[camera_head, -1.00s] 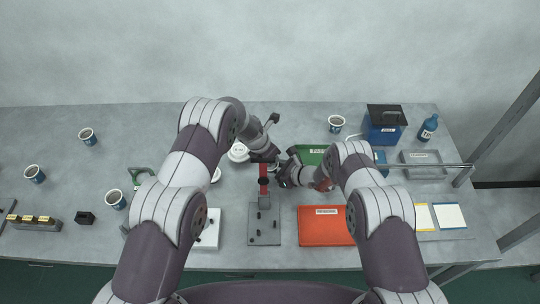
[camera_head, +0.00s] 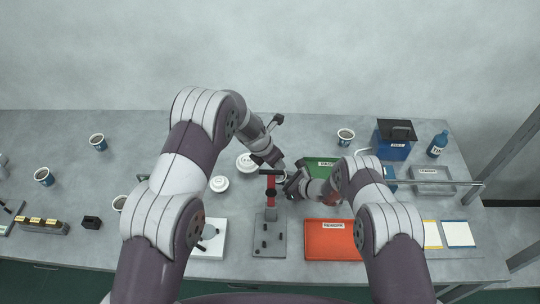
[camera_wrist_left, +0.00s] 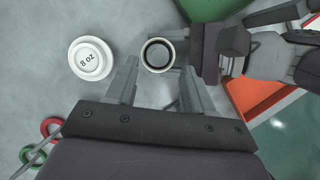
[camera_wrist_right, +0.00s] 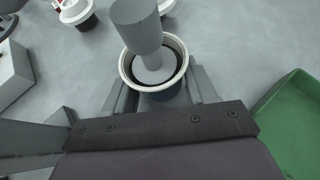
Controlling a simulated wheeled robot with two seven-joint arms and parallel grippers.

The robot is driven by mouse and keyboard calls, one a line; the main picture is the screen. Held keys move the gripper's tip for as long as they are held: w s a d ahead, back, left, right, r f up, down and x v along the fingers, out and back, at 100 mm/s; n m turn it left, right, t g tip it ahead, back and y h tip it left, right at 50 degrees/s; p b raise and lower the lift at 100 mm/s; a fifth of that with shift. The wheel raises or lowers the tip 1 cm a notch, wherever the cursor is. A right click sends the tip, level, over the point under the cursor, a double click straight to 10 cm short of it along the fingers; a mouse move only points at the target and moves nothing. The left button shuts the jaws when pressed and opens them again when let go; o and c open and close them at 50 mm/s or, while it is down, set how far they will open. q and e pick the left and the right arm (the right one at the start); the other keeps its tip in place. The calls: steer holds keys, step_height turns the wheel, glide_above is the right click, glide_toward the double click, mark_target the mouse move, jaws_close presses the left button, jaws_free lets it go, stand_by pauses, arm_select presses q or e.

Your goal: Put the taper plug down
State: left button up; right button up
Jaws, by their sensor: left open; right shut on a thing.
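The taper plug (camera_wrist_right: 136,28), a grey tapered piece, stands up from the mouth of a white-rimmed cup (camera_wrist_right: 179,52) in the right wrist view. A pale disc inside the cup seems to be part of it. In the left wrist view the plug (camera_wrist_left: 158,55) shows end-on as a grey round inside the cup's dark mouth. My right gripper (camera_wrist_right: 160,85) is shut on the cup, one finger on each side. My left gripper (camera_wrist_left: 159,66) is open, its fingers on either side of the plug and cup. In the head view my arms largely hide both.
A white 8 oz lid (camera_wrist_left: 90,58) lies beside the cup. A green tray (camera_head: 321,166) and red tray (camera_head: 328,240) are to the right. Other cups (camera_head: 98,142) stand at the left.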

steer(key=o, duration=1.2)
arm_select(q)
steer(key=v, duration=0.5)
steer(key=shift+s+a+r, duration=0.1)
steer(key=shift+r, duration=0.15)
arm_select(e)
steer(key=shift+o, duration=0.2)
steer(key=v, duration=1)
steer(key=shift+s+d+r, duration=0.1)
steer(key=shift+d+r, duration=0.1)
steer(key=shift+r, duration=0.05)
steer(key=shift+s+d+r, duration=0.3)
steer(key=shift+s+d, duration=0.1)
steer(key=shift+d, duration=0.1)
